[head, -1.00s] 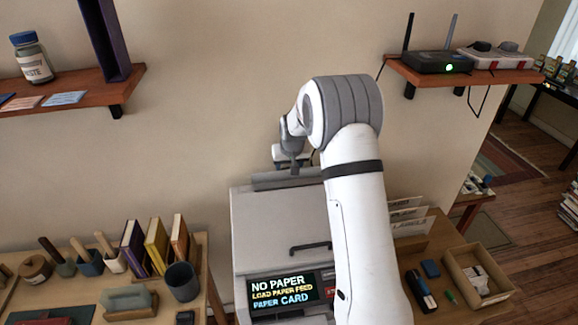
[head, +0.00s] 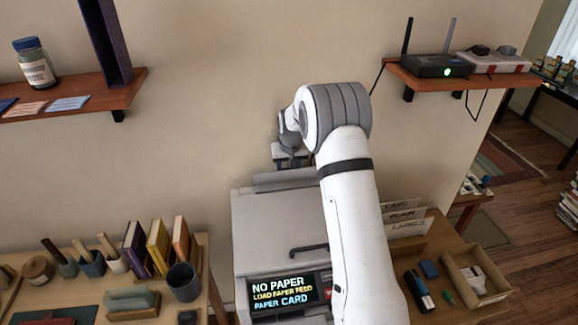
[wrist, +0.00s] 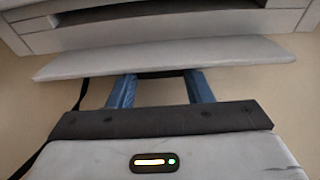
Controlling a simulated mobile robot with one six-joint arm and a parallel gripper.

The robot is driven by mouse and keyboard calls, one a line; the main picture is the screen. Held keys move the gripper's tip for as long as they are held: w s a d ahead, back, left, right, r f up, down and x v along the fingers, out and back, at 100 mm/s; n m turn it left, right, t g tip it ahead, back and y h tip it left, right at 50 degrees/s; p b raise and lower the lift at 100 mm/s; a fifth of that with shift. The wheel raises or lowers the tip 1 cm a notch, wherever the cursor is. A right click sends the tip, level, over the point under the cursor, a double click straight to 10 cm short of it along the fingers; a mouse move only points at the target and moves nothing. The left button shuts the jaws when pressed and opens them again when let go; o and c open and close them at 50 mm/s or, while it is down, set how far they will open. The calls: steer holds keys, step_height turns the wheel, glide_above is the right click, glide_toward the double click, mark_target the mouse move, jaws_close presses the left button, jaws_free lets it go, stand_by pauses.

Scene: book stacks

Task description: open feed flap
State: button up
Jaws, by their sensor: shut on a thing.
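The grey printer (head: 270,225) stands on the table, and its screen (head: 282,291) reads NO PAPER, LOAD PAPER FEED, PAPER CARD. The feed flap (head: 285,178) is a thin grey panel at the printer's top rear. In the wrist view the flap (wrist: 165,60) spans the picture, tilted out from the slotted printer body. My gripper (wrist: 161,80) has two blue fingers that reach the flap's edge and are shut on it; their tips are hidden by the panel. In the head view my gripper (head: 290,157) is at the flap, partly hidden by my wrist.
A wall shelf with a router (head: 438,65) is at upper right. Card sorters (head: 405,222) and an open box (head: 476,275) are right of the printer. Books (head: 157,245) and a dark cup (head: 183,281) are left. The wall is close behind the printer.

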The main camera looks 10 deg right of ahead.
mark_target(290, 170)
steer(key=o, duration=1)
steer(key=shift+b+v, duration=1.25)
steer(key=shift+v, duration=2.7)
steer(key=shift+c, duration=0.5)
